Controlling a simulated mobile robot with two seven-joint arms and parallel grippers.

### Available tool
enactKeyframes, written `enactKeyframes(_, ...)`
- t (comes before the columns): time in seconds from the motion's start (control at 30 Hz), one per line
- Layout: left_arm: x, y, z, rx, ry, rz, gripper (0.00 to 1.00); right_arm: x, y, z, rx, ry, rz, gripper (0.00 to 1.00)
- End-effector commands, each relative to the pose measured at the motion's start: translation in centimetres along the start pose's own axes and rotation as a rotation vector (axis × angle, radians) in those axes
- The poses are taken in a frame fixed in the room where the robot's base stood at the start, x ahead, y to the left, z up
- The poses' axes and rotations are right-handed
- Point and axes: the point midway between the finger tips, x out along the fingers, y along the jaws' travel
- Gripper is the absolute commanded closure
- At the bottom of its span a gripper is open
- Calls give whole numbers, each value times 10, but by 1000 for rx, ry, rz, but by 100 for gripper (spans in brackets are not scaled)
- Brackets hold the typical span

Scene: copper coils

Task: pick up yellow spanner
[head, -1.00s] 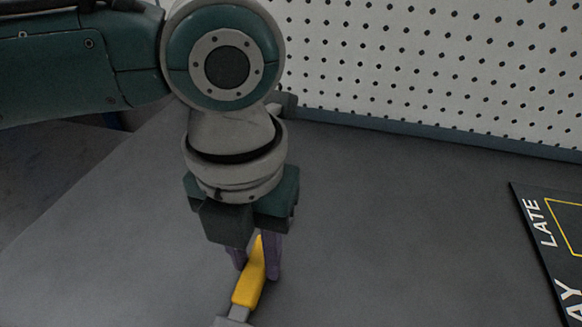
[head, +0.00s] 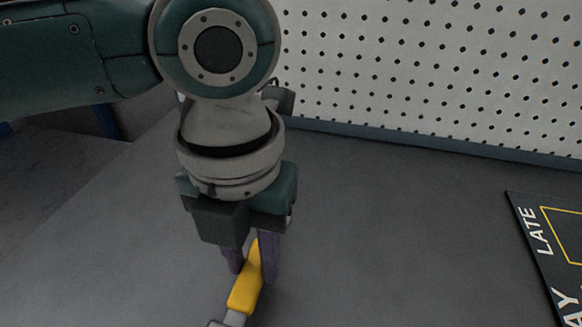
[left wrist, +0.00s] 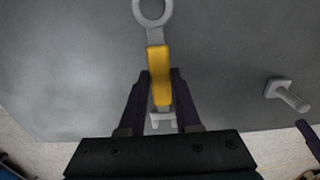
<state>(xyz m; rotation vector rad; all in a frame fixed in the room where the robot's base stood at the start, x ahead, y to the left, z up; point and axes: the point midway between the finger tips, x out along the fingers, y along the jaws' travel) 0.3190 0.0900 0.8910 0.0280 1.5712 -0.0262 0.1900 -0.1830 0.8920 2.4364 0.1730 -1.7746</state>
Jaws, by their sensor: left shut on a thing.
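The yellow spanner has a yellow grip (head: 245,291) and grey metal ends, and lies at the bottom of the head view, its near end cut off. In the left wrist view the yellow grip (left wrist: 158,72) runs up to a grey ring end (left wrist: 152,10), with a grey open end below. My left gripper (head: 252,270) points down with its purple fingers on either side of the grip, shut on it near one end. In the left wrist view the fingers (left wrist: 162,80) flank the yellow grip. I cannot tell whether the spanner is clear of the table.
A white pegboard (head: 430,70) stands along the back. A black mat with white lettering (head: 540,240) lies at the right. A grey bolt-like piece (left wrist: 288,95) lies right of the spanner in the left wrist view.

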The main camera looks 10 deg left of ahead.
Motion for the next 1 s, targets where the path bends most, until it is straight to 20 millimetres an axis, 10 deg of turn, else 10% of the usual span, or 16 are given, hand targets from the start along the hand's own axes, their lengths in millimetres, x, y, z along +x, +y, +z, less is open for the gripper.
enactKeyframes(0.6, -162, 0, 1, 1, -6, -2, 100, -28, 2, -9, -4, 0, 3, 50)
enactKeyframes(1.0, -183, 0, 0, 0, -1, -2, 100, -30, 2, -9, -4, 0, 4, 50)
